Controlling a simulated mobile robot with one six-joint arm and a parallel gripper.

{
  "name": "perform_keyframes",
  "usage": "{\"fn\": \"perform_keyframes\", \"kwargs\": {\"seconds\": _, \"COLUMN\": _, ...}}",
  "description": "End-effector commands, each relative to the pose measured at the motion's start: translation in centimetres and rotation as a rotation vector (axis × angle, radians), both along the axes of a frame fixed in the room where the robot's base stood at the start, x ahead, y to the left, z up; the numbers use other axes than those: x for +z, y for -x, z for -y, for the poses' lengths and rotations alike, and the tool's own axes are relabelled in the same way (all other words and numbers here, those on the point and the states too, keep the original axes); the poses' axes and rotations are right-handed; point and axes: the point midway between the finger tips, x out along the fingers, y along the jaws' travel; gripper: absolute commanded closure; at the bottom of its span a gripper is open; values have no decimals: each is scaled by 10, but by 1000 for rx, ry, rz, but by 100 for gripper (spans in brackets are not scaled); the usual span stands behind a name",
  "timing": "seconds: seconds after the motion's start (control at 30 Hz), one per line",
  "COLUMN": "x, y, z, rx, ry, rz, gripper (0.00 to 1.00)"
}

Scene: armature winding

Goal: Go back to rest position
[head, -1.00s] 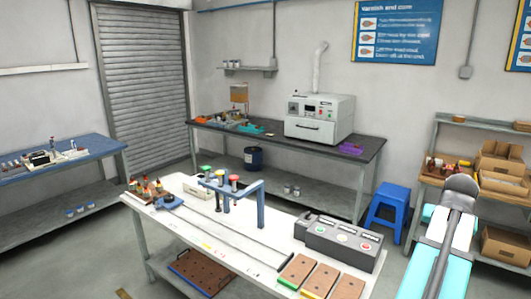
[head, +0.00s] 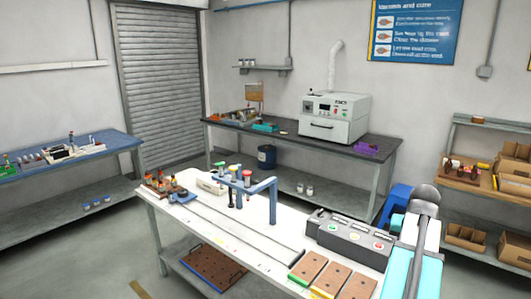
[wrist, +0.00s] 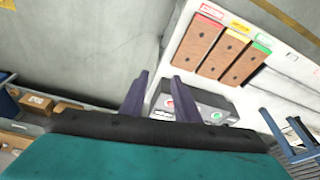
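My gripper (wrist: 157,97) shows in the wrist view with two purple-grey fingers apart and nothing between them. It is in the air, with the grey control box (wrist: 205,106) and the white workbench beyond its fingers. In the head view my arm rises at the right, in front of the right end of the workbench (head: 255,245); the gripper itself does not show there.
The white bench carries a blue frame (head: 262,195), a grey control box (head: 350,237) and brown boards (head: 306,267). A white oven (head: 334,117) stands on the dark back table. A shelf with cartons (head: 465,238) is at the right. Floor at left is clear.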

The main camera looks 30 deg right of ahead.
Motion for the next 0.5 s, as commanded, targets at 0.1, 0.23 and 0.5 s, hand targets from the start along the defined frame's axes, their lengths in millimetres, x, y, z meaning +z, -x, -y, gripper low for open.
{"fn": "perform_keyframes", "kwargs": {"seconds": 0.1, "x": -40, "y": -34, "z": -27, "rx": 67, "ry": -44, "rz": -24, "gripper": 71}}
{"fn": "perform_keyframes", "kwargs": {"seconds": 0.23, "x": -80, "y": -66, "z": -58, "rx": 136, "ry": -89, "rz": -54, "gripper": 71}}
{"fn": "perform_keyframes", "kwargs": {"seconds": 0.5, "x": -163, "y": -118, "z": -135, "rx": 278, "ry": -176, "rz": -127, "gripper": 71}}
